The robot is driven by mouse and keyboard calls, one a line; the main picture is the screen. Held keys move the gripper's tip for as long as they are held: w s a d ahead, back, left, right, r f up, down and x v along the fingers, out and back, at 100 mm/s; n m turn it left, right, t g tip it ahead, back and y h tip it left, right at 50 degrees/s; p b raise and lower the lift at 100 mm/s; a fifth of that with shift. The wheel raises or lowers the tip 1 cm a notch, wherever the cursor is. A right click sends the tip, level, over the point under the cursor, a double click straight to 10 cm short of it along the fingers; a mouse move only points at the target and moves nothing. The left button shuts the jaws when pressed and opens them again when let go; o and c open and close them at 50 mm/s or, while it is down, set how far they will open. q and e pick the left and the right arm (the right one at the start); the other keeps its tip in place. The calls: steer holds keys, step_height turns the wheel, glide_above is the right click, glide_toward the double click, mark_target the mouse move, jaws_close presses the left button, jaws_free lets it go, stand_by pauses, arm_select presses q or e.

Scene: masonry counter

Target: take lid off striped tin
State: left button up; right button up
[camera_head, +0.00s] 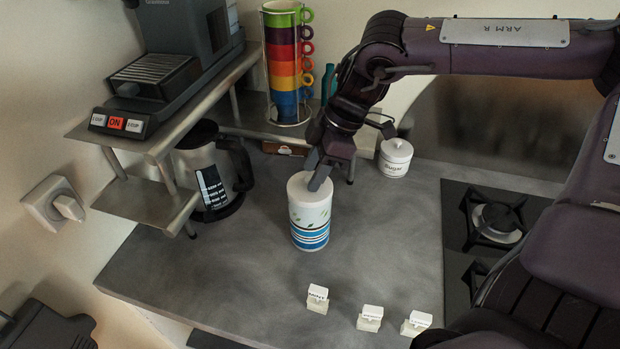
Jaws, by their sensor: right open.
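The striped tin (309,222) stands upright on the grey counter near the middle of the view, with blue stripes low on its side and a leaf pattern above. Its pale lid (299,187) sits on top. My right gripper (317,172) is at the lid from above, its fingers open and pointing down. One finger overlaps the right part of the lid in the picture, and I cannot tell whether it touches. The gripper hides part of the lid's top. My left gripper is not in view.
A white sugar jar (396,160) stands behind right. A metal shelf (150,199) with a coffee machine (175,60), a kettle (215,170) and stacked cups (284,65) is left and behind. Small labelled blocks (317,299) lie in front. A stove (490,225) is right.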

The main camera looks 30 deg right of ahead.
steer(key=shift+a+f, duration=0.2)
steer(key=shift+f, duration=0.25)
jaws_close()
steer(key=shift+r, duration=0.15)
